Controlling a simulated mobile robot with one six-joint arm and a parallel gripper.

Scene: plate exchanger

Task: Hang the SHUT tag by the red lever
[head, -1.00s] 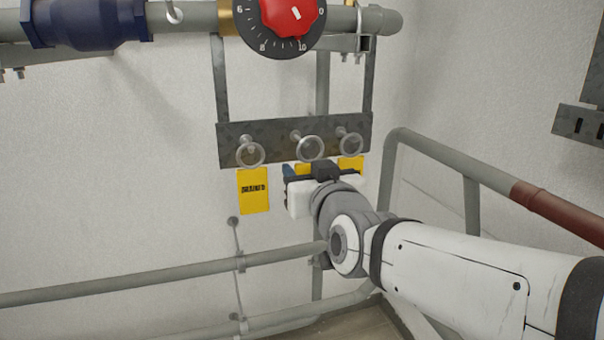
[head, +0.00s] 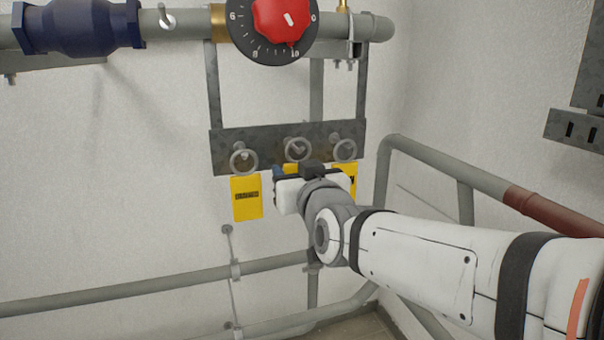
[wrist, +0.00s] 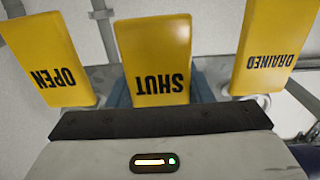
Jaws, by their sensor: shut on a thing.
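The yellow SHUT tag (wrist: 162,60) is in the middle of the wrist view, its lettering upside down. My gripper (wrist: 160,94) is shut on it, with a blue finger at each side. In the head view my gripper (head: 283,178) is at the rack's middle ring, and only a yellow sliver of the SHUT tag (head: 290,168) shows. I cannot tell whether the tag is still on its hook. A DRAINED tag (head: 247,198) hangs left of the gripper. The OPEN tag (wrist: 48,60) is at left in the wrist view. No red lever shows.
A grey rack plate (head: 225,152) carries the tag rings. Above it is a red knob (head: 285,18) on a black dial. A blue valve body (head: 80,25) and a bare hook (head: 167,18) are at upper left. A grey railing (head: 430,160) stands close at right.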

